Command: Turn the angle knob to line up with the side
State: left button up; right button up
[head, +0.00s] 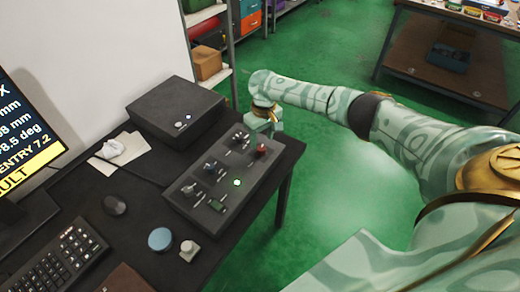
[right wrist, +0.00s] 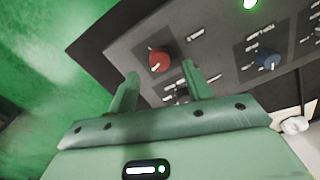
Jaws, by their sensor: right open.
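The dark control panel (head: 222,178) lies on the desk with several small knobs, a red knob (head: 262,149) and a lit green lamp (head: 237,182). The labels are too small to read, so I cannot tell which knob is the angle knob. My right gripper (head: 266,118) is just beyond the panel's far right end. In the right wrist view my right gripper (right wrist: 162,75) is open and empty, its fingers pointing towards the red knob (right wrist: 160,60). A dark knob (right wrist: 182,97) shows partly between the fingers, and a blue knob (right wrist: 267,60) is to the right. My left gripper is out of view.
A monitor (head: 28,120) at the left shows cut-off readings in mm and deg and a yellow band. A black box (head: 176,108), a keyboard (head: 55,262), a mouse (head: 114,205) and a blue round object (head: 160,239) are on the desk.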

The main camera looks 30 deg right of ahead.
aim_at(261, 148)
jog(key=shift+a+f+b, duration=0.1)
jog(key=shift+f+b, duration=0.6)
jog(key=shift+f, duration=1.3)
jog(key=c, duration=1)
jog(key=n+p, duration=0.1)
jog(key=p, duration=0.2)
jog(key=shift+a+r, duration=0.1)
jog(key=shift+r, duration=0.25)
jog(key=shift+n+p, duration=0.4)
jog(key=shift+p, duration=0.05)
jog(key=shift+f+n, duration=0.25)
jog(key=shift+n, duration=2.65)
